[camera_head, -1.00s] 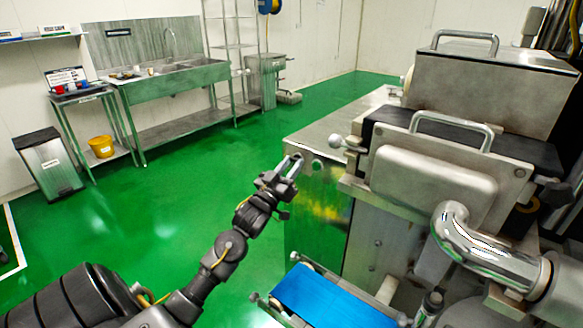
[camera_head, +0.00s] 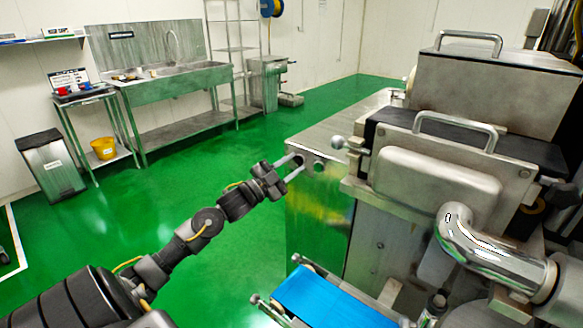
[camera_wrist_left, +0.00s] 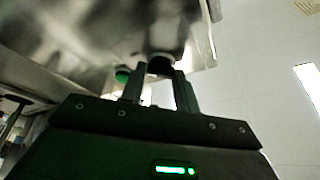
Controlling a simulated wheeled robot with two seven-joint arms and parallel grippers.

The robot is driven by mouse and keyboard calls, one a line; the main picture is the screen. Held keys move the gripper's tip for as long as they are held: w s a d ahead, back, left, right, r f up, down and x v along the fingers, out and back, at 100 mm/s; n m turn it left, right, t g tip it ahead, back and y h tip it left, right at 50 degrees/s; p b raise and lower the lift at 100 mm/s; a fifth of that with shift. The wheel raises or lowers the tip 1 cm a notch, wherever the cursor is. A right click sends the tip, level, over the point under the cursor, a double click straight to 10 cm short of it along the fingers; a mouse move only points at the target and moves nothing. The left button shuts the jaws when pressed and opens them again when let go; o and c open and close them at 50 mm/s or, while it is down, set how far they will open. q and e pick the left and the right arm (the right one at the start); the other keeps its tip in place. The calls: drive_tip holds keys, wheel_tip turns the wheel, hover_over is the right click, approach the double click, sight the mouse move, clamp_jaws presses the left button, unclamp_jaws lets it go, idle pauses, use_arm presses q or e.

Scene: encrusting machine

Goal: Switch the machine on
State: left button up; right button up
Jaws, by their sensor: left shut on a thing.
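The steel machine (camera_head: 320,205) stands at the right, with a bare front panel facing my left arm. My left gripper (camera_head: 297,166) is at the upper part of this panel, its two fingers reaching to a small dark knob (camera_wrist_left: 160,64). In the left wrist view the fingertips (camera_wrist_left: 157,75) lie on either side of the knob, and the gripper is shut on it. A green button (camera_wrist_left: 122,75) sits beside the knob, just outside the fingers. The head view shows a round button (camera_head: 319,164) to the right of the fingertips. My right gripper is not in view.
A blue conveyor belt (camera_head: 318,298) sticks out low at the machine's front. A curved steel pipe (camera_head: 470,240) stands at the right. A sink bench (camera_head: 180,85), a bin (camera_head: 50,165) and a yellow bucket (camera_head: 103,148) are far off. Green floor between is clear.

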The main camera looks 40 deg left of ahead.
use_arm(q)
drive_tip(key=shift+m+h, duration=0.3)
drive_tip(key=shift+m, duration=0.5)
drive_tip(key=shift+m+g, duration=0.3)
drive_tip(key=shift+g, duration=0.1)
drive_tip(key=o, duration=1)
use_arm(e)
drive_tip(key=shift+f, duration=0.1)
use_arm(q)
drive_tip(key=shift+b+v, duration=1.25)
drive_tip(key=shift+v, duration=4.2)
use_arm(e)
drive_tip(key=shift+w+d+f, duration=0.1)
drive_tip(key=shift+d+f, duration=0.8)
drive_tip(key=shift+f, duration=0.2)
use_arm(q)
drive_tip(key=shift+w, duration=0.1)
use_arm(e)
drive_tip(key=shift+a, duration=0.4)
